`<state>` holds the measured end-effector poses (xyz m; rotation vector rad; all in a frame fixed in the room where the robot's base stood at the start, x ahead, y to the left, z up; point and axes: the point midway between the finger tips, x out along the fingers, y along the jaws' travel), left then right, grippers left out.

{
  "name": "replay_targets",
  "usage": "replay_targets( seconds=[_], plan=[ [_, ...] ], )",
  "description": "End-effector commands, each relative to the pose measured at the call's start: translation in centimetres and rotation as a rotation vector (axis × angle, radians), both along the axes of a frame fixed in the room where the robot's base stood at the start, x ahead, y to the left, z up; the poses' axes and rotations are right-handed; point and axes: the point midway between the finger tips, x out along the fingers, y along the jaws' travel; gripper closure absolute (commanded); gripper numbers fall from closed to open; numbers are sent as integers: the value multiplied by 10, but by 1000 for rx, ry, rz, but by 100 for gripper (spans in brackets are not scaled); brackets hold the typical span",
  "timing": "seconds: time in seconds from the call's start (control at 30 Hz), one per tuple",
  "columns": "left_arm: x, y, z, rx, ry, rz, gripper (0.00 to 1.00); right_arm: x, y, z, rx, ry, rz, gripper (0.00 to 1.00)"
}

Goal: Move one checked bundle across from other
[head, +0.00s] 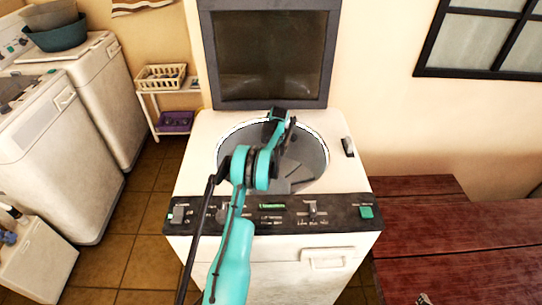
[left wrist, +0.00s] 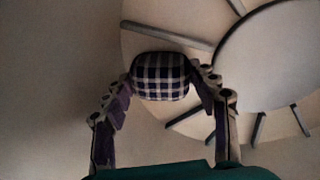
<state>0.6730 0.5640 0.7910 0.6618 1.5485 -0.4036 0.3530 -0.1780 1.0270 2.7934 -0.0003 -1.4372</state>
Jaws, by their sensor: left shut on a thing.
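A checked bundle (left wrist: 160,75), dark purple and white, is between the two fingers of my left gripper (left wrist: 163,88) in the left wrist view. The fingers press on it from both sides. Behind it is the pale inside of the washer drum, with raised ribs and a round centre disc. In the head view my left arm reaches over the open top-loading washer (head: 190,150) into its round drum (head: 312,165). The left fingers and the bundle are hidden there behind the arm. No other checked bundle can be made out. My right gripper is not clearly seen.
The washer's raised lid (head: 268,55) stands at the back, and a dark control panel (head: 340,212) runs along its front. A dark red slatted table (head: 460,240) is at right. Other white machines (head: 50,130) and a small rack with a basket (head: 162,78) are at left.

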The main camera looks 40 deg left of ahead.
Motion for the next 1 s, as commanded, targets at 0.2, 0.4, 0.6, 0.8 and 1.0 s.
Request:
replay_targets(
  seconds=[0.2, 0.4, 0.6, 0.8, 1.0],
  plan=[
    [0, 0, -3, 0, 0, 0, 79, 0, 0, -2, 0, 0, 0, 0],
    [0, 0, -3, 0, 0, 0, 31, 0, 0, -2, 0, 0, 0, 0],
    [0, 0, -3, 0, 0, 0, 18, 0, 0, -2, 0, 0, 0, 0],
    [0, 0, -2, 1, -1, 0, 18, 0, 0, -2, 0, 0, 0, 0],
    [0, -3, 18, 1, -1, 0, 18, 0, 0, -2, 0, 0, 0, 0]
  ],
)
